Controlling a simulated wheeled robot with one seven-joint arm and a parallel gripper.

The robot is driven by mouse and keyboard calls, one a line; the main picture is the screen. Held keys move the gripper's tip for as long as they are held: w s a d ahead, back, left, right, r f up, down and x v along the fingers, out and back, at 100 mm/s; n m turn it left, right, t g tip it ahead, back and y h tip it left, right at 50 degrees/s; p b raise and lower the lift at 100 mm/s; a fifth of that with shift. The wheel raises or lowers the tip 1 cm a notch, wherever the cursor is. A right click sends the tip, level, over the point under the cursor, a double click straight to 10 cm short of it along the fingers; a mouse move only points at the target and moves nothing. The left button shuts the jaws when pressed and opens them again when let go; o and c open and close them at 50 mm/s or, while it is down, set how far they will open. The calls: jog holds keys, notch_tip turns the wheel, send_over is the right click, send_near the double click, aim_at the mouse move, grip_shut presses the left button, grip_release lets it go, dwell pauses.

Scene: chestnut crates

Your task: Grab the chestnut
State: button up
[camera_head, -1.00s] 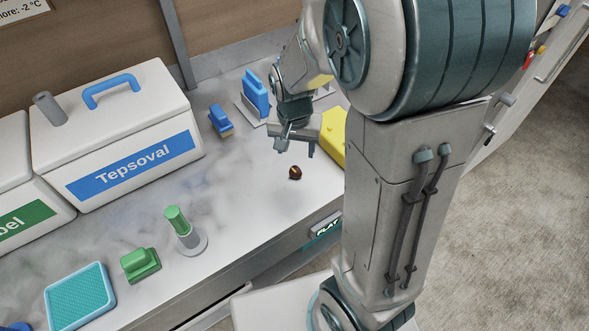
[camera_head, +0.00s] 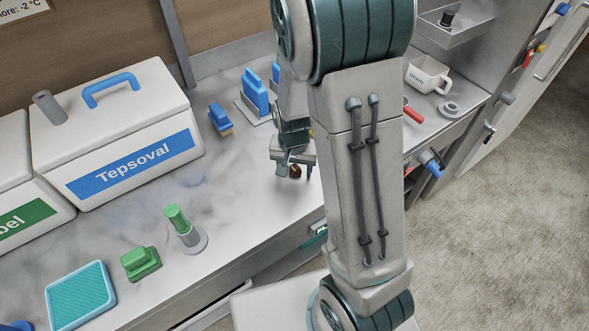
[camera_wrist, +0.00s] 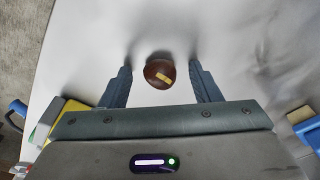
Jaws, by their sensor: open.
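The chestnut (camera_head: 295,171) is a small round dark brown thing on the pale marbled counter (camera_head: 240,190). In the wrist view the chestnut (camera_wrist: 160,73) shows a light tan patch and sits between the two fingers near their tips, with a visible gap on each side. My gripper (camera_head: 294,172) is low over the counter, around the chestnut. It is open in the wrist view (camera_wrist: 161,72), with nothing held. Part of the chestnut is hidden by my gripper in the head view.
A white box labelled Tepsoval (camera_head: 130,150) stands at the left. A green block (camera_head: 140,263), a green-topped stand (camera_head: 181,222), a teal tray (camera_head: 80,298) and a blue brush (camera_head: 221,118) are on the counter. A yellow thing (camera_wrist: 62,112) is close beside my gripper.

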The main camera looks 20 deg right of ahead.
jog(key=c, duration=1)
jog(key=shift+c, duration=0.2)
jog(key=shift+r, duration=0.15)
